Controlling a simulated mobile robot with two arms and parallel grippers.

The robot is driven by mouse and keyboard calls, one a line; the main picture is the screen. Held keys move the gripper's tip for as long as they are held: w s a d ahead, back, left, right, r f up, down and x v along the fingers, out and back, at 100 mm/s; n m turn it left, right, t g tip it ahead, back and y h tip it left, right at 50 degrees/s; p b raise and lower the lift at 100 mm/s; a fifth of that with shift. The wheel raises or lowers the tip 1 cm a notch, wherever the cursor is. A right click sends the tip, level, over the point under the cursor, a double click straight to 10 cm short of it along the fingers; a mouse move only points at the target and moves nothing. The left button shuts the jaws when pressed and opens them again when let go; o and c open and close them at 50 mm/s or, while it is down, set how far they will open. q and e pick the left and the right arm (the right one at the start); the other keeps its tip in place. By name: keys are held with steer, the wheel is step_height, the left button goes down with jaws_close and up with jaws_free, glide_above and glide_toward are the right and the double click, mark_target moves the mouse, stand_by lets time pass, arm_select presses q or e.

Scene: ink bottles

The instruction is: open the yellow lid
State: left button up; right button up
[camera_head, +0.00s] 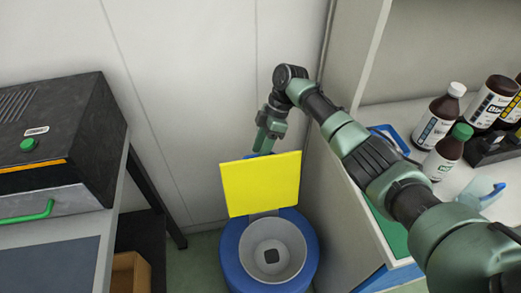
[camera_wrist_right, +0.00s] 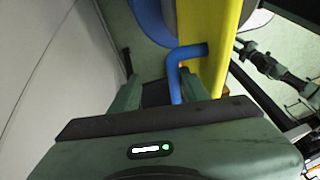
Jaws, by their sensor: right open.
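The yellow lid (camera_head: 262,185) stands raised, roughly upright, at the back of a round blue bin (camera_head: 312,255). The bin's grey inside is exposed, with a dark square patch at its bottom. My right gripper (camera_head: 264,148) is behind the lid's top edge, its fingertips partly hidden by the lid. In the right wrist view, the open gripper (camera_wrist_right: 158,88) is close to a bent blue handle (camera_wrist_right: 174,75) beside the yellow lid (camera_wrist_right: 215,45). I cannot tell whether a finger touches the handle.
A dark machine (camera_head: 60,135) with a green handle stands on a bench at left. At right, a white counter holds several brown bottles (camera_head: 437,122) and a blue-handled item. A wall is close behind the bin, and a cabinet side is to its right.

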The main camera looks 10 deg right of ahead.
steer(key=shift+w+r, duration=0.1)
steer(key=shift+r, duration=0.05)
stand_by(0.4)
steer(key=v, duration=0.7)
steer(key=shift+d+r+b, duration=0.25)
steer(key=shift+b, duration=0.05)
